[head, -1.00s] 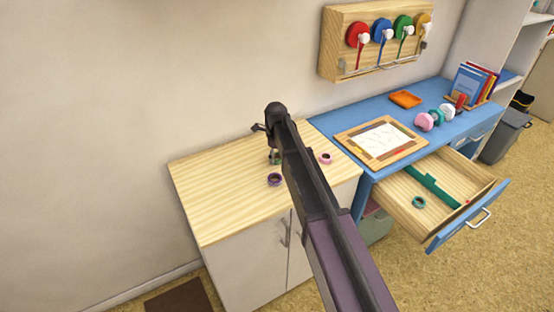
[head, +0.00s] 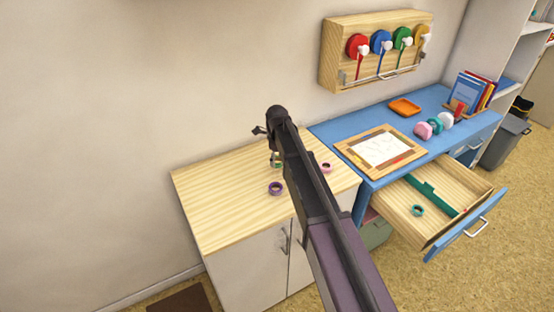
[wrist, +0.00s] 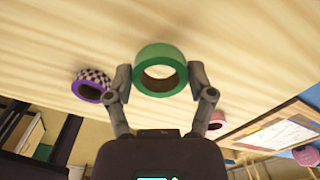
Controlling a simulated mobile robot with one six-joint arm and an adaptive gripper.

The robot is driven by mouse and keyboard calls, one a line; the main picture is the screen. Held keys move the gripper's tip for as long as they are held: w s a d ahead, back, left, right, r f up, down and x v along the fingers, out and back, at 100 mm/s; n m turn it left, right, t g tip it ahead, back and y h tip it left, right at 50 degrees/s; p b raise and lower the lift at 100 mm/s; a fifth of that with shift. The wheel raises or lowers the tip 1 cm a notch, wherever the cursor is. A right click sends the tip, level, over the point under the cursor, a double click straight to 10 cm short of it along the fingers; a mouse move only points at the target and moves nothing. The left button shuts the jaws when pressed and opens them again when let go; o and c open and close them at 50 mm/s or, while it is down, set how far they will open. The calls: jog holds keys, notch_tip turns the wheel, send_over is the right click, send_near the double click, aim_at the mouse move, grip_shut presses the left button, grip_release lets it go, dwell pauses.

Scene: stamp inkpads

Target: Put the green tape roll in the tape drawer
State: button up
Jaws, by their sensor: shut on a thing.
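The green tape roll (wrist: 161,53) is between the fingers of my gripper (wrist: 161,80) in the wrist view, with a finger against each side. My gripper is shut on it, over the light wooden top of the cabinet (head: 215,190). In the head view my arm hides most of the gripper, and only a sliver of the roll shows. The drawer (head: 393,195) of the blue desk is pulled open at the right. A teal tape roll (head: 417,210) lies in its front left part, beside a green divider (head: 437,195).
A purple checkered roll (head: 276,188) and a pink roll (head: 327,168) stand near my gripper on the cabinet top. A framed board (head: 353,150), an orange tray (head: 405,106) and several stamps lie on the blue desk. The left of the cabinet top is clear.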

jog(key=s+d, duration=0.1)
jog(key=s, duration=0.4)
jog(key=s+d+r, duration=0.1)
jog(key=s, duration=0.4)
jog(key=s+d+p, duration=0.1)
jog(key=s, duration=0.4)
jog(key=shift+s+d+r, duration=0.1)
jog(key=shift+s+r, duration=0.25)
jog(key=shift+r, duration=0.05)
